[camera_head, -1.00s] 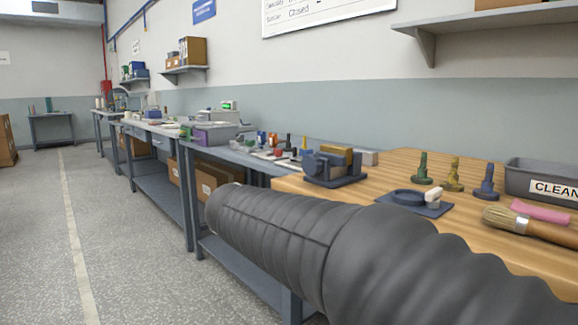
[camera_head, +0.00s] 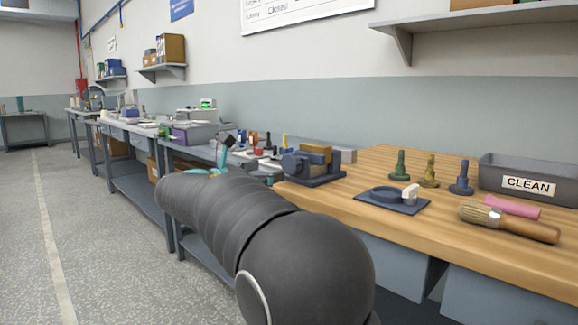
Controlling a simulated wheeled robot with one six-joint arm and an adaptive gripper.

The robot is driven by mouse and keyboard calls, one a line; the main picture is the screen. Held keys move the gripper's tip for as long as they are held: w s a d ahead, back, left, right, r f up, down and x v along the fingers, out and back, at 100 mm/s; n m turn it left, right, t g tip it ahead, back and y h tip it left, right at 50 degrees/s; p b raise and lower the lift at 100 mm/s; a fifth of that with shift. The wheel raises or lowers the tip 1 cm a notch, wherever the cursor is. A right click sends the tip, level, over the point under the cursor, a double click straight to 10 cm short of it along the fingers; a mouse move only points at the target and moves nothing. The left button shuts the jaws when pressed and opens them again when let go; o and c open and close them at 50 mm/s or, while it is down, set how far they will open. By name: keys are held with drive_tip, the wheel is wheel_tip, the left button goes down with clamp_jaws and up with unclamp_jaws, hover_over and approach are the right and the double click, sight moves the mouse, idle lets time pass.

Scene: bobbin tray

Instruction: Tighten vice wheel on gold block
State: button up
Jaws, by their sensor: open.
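A small blue-grey vice (camera_head: 297,167) stands at the left end of the wooden bench top. A gold block (camera_head: 318,150) sits in it. A round dark part that looks like the vice wheel faces left on the vice's near-left side; its details are too small to tell. My gripper (camera_head: 226,152) shows in part above my dark arm, with teal and dark finger parts, left of the vice and apart from it. It is open, and I see nothing held in it. My arm hides the lower part of the gripper.
A dark plate with a ring and white piece (camera_head: 393,197) lies right of the vice. Green, gold and blue bobbin-like pieces (camera_head: 428,172) stand behind it. A grey CLEAN bin (camera_head: 525,180), pink bar (camera_head: 512,207) and brush (camera_head: 510,222) are at the right.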

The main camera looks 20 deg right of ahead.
sight(288, 166)
drive_tip(key=x, duration=0.8)
drive_tip(key=shift+d, duration=0.1)
drive_tip(key=c, duration=1.2)
drive_tip(key=shift+f, duration=0.1)
